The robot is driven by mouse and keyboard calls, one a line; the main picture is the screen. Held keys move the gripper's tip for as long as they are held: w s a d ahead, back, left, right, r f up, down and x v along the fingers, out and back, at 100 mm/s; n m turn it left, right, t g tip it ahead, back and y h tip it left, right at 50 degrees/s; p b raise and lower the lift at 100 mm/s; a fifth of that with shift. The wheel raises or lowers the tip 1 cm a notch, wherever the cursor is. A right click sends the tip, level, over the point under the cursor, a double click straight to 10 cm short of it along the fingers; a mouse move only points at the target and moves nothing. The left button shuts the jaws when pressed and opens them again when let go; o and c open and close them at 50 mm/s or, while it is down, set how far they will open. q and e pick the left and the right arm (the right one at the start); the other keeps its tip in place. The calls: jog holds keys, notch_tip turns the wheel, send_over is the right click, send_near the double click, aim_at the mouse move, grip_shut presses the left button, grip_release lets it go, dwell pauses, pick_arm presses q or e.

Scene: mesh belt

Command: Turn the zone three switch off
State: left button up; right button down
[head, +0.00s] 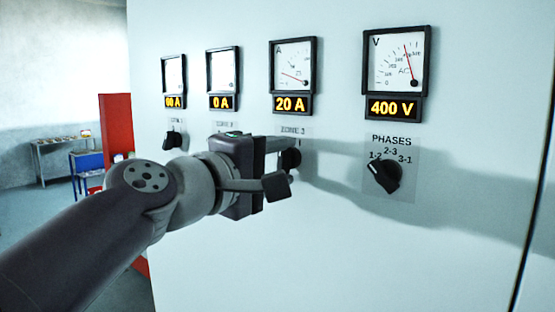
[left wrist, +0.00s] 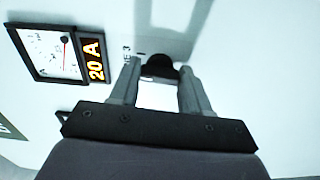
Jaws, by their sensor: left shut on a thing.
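The zone three switch (head: 291,159) is a black rotary knob on the pale cabinet front, below the ammeter (head: 292,65) and its 20 A display (head: 291,104). My left gripper (head: 281,165) reaches it from the left, one finger above and one below. In the left wrist view the same black knob (left wrist: 160,66) sits between the two grey fingertips, and the left gripper is shut on it. The gripper partly hides the knob, so I cannot read its pointer position. My right gripper is not in view.
The phases knob (head: 384,177) is to the right, under the 400 V display (head: 393,108). My arm hides the area below the 0 A display (head: 222,102). Shelving (head: 60,155) stands far left.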

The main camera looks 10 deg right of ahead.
pick_arm(q)
jog(key=n+p, duration=0.1)
jog(key=n, duration=0.5)
jog(key=shift+n, duration=0.3)
dwell(0.4)
jog(key=o, duration=1.1)
jog(key=shift+c, duration=0.2)
jog(key=b+v, duration=0.5)
jog(key=v, duration=0.7)
jog(key=shift+s+a, duration=0.2)
jog(key=shift+a, duration=0.05)
